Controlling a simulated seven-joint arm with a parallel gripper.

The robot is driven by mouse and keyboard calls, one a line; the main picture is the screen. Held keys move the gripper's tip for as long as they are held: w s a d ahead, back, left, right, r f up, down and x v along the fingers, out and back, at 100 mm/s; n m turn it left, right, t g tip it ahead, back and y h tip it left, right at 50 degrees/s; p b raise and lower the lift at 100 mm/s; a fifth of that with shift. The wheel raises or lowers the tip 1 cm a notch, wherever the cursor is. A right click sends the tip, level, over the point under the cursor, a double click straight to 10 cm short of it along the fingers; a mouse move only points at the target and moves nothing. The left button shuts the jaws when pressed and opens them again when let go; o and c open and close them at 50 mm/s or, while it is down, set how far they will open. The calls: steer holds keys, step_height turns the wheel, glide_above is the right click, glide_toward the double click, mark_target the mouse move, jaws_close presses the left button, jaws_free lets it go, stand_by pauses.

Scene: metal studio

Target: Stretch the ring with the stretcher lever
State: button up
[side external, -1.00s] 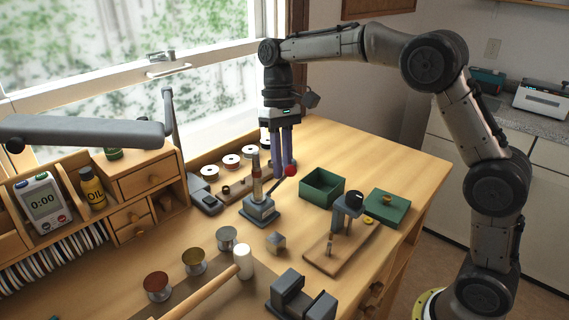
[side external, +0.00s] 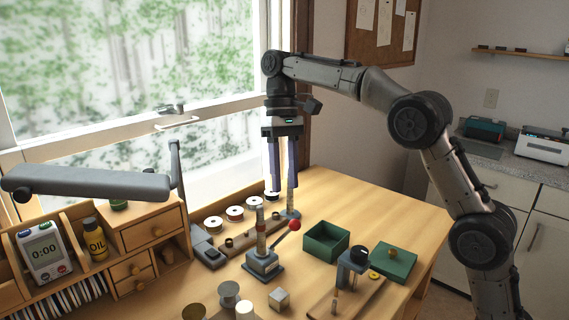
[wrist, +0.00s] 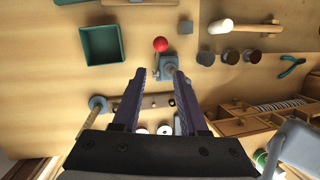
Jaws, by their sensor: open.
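The stretcher (side external: 264,262) stands on the bench with a blue-grey base, an upright post and a lever ending in a red ball (side external: 294,225). The ball shows in the wrist view (wrist: 160,44), just beyond my fingertips. My gripper (side external: 281,190) is open and empty, pointing down above and behind the stretcher, with its fingers apart. In the wrist view my gripper (wrist: 161,74) frames the stretcher base (wrist: 167,66) between its fingertips. A brownish-gold band shows on the stretcher post (side external: 261,235); I cannot tell whether it is the ring.
An open green box (side external: 326,243) and its green lid (side external: 394,264) lie to the right. A small press (side external: 350,268) stands on a wooden board. Spools (side external: 235,212) and a slender post (side external: 290,205) are behind. A small grey cube (side external: 279,299) is in front.

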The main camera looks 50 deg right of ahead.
steer(key=v, duration=0.3)
stand_by(0.8)
